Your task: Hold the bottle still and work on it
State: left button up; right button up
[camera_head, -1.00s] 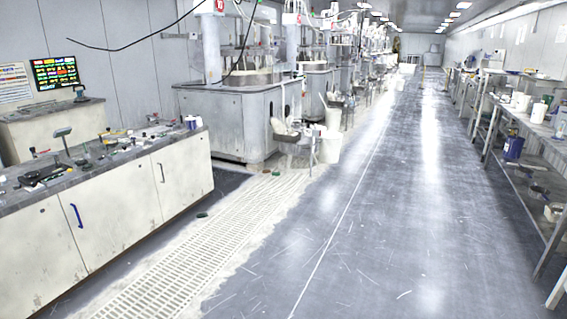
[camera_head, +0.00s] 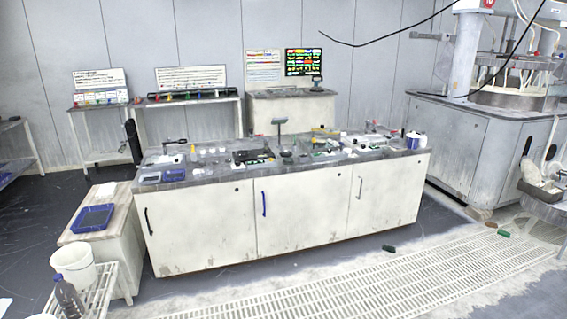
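A dark, translucent bottle (camera_head: 68,300) stands at the bottom left corner, on or beside a white slatted rack (camera_head: 98,290). Its lower part is cut off by the picture edge. A smaller white and blue container (camera_head: 415,141) stands at the right end of the long workbench (camera_head: 310,212); I cannot tell if it is a bottle. Neither of my grippers is in view.
A white bucket (camera_head: 74,268) stands just behind the bottle. A low cabinet (camera_head: 108,243) with a blue tray (camera_head: 92,218) is behind that. The bench top holds many small tools. A polishing machine (camera_head: 445,145) is at the right. The floor grating (camera_head: 400,285) in front is mostly clear.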

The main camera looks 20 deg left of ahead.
aim_at(66, 295)
jog(key=i+j+u, duration=0.2)
jog(key=i+u, duration=0.2)
jog(key=i+j+u, duration=0.1)
jog(key=i+u, duration=0.75)
jog(key=i+l+u, duration=0.25)
jog(key=i+u, duration=0.15)
